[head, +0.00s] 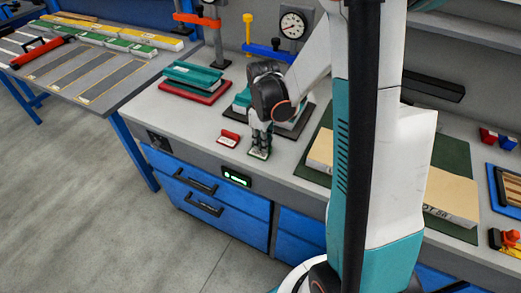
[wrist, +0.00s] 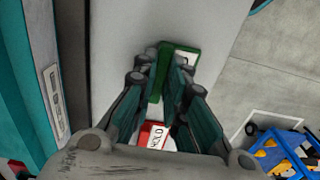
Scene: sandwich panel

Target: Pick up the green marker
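The green marker (head: 258,154) is a small green stand with a pale label face. It is at the front edge of the grey bench, directly below my gripper (head: 262,136). In the wrist view, the green marker (wrist: 182,53) shows beyond and between the fingertips. Its upright green part lies between the two fingers of my gripper (wrist: 168,75), which are close together and appear shut on it. The fingers hide part of the marker. I see no clear gap between marker and bench.
A red marker (head: 229,139) with a white label stands just left of the green one; it also shows in the wrist view (wrist: 152,135). Teal and red panels (head: 193,79) lie behind left. A dark green mat (head: 453,160) with tan blocks is to the right.

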